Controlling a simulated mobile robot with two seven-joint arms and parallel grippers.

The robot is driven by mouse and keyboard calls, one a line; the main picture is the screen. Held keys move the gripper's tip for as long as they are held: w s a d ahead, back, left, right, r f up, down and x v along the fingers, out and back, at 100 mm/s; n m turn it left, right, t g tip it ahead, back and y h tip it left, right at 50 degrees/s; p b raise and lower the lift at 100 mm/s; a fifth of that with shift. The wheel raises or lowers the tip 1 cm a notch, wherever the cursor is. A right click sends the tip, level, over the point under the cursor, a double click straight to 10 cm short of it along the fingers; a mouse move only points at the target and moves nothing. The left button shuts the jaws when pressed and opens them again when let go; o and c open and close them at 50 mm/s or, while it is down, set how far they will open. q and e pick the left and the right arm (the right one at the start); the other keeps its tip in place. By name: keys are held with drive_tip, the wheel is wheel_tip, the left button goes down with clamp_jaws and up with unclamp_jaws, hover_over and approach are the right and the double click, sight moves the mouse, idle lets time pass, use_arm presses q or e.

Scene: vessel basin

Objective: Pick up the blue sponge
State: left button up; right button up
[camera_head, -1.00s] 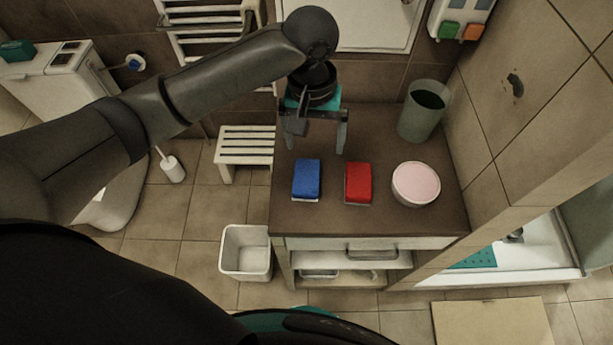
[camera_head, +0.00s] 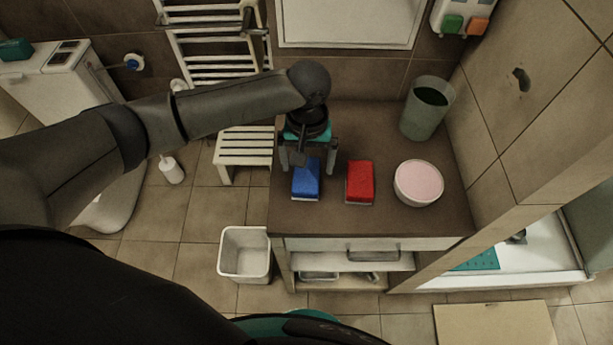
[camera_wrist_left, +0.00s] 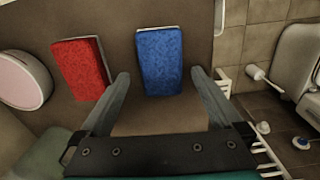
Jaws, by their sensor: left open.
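The blue sponge (camera_head: 306,184) lies on the brown top of a cabinet, left of a red sponge (camera_head: 359,182). My left gripper (camera_head: 306,168) is open above the far end of the blue sponge and hides part of it in the head view. In the left wrist view the blue sponge (camera_wrist_left: 160,60) shows ahead, roughly between the two spread fingers of my left gripper (camera_wrist_left: 160,88), with nothing held. The red sponge (camera_wrist_left: 82,66) shows to its left there, outside the fingers. My right gripper is not in view.
A grey-green cup (camera_head: 426,108) stands at the back right near the tiled wall. A white bin (camera_head: 245,254) and a slatted stool (camera_head: 243,147) stand left of the cabinet.

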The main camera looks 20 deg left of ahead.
sight(306, 174)
use_arm(q)
drive_tip(key=f, duration=0.4)
drive_tip(key=shift+s+b, duration=0.2)
drive_tip(key=shift+b, duration=0.15)
drive_tip(key=shift+r, duration=0.1)
drive_tip(key=c, duration=1.3)
drive_tip(key=shift+r, duration=0.1)
wheel_tip(306, 174, up, 20)
drive_tip(key=p, duration=0.4)
